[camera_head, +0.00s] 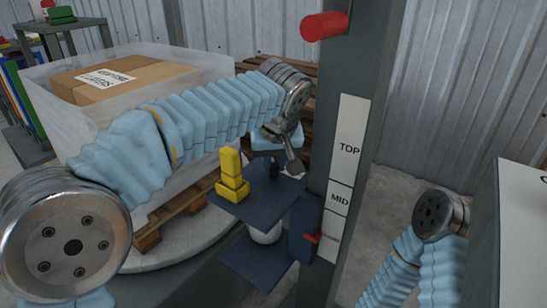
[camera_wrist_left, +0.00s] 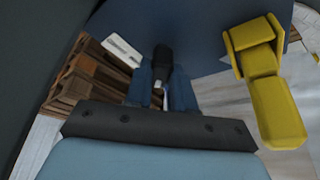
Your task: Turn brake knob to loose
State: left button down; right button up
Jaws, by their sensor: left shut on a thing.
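A small black knob (camera_wrist_left: 162,62) shows between the blue fingers of my left gripper (camera_wrist_left: 163,85) in the left wrist view. The gripper is shut on it. In the head view my left gripper (camera_head: 273,158) points down at the dark blue plate (camera_head: 262,196), and its fingers largely hide the knob. Its setting cannot be read. A yellow stepped block (camera_head: 231,177) stands on the plate just left of the gripper; it also shows at the right in the left wrist view (camera_wrist_left: 275,100). My right gripper is outside the head view.
A grey post (camera_head: 322,205) with a TOP and MID label strip (camera_head: 347,165) and red handles (camera_head: 324,26) stands right of the gripper. A cardboard box (camera_head: 130,80) in a pale wrapped bin stands behind my left arm. A grey cabinet (camera_head: 520,240) is at far right.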

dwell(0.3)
pick_arm(q)
jog(key=c, duration=1)
grip_release()
jog(key=shift+o, duration=0.2)
jog(key=p+v, duration=0.1)
jog(key=v, duration=0.6)
jog(key=shift+r, duration=0.25)
jog(key=shift+s, duration=0.15)
